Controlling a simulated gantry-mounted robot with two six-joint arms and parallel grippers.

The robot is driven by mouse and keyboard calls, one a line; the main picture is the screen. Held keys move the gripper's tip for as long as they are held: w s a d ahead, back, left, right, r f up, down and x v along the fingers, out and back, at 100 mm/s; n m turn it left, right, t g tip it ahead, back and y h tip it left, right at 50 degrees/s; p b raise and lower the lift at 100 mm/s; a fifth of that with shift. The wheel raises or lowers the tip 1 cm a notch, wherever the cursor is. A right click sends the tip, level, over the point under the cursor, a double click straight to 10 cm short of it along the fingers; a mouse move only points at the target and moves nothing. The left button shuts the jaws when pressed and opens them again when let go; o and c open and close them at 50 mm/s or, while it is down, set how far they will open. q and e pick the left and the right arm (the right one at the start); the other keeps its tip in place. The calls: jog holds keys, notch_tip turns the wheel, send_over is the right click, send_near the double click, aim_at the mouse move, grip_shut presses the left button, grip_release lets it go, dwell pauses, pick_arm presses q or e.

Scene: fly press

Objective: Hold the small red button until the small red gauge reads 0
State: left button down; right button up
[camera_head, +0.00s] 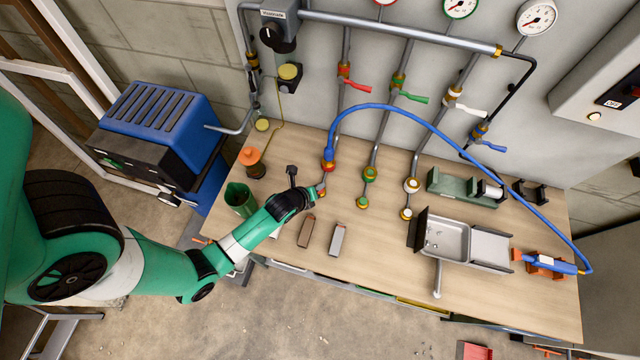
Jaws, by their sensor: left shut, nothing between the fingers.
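A small red button (322,193) appears at the near end of the red pipe line on the bench, in line with a green one (362,203) and a white one (406,213). My left gripper (316,190) is shut and empty, with its tips right at the red button and partly covering it. I cannot tell whether they touch or press it. A red-rimmed gauge (385,2) is at the top edge, mostly cut off, so its reading is hidden. My right gripper is not in view.
A blue hose (435,125) arcs from the red coupling (328,165) to a blue tool (555,264) at right. Red (357,85), green (413,96) and white (471,110) valve levers sit on the wall pipes. A green cup (240,200) stands beside my left arm.

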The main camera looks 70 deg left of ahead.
pick_arm(q)
jog(key=shift+f, duration=0.1)
dwell(0.3)
jog(key=shift+f, duration=0.3)
jog(key=shift+f+b, duration=0.45)
jog(key=shift+f, duration=0.05)
dwell(1.7)
jog(key=shift+r+p, duration=0.9)
jog(key=shift+p, duration=0.05)
jog(key=shift+r, duration=0.1)
notch_tip(320, 180, up, 5)
jog(key=p, duration=0.5)
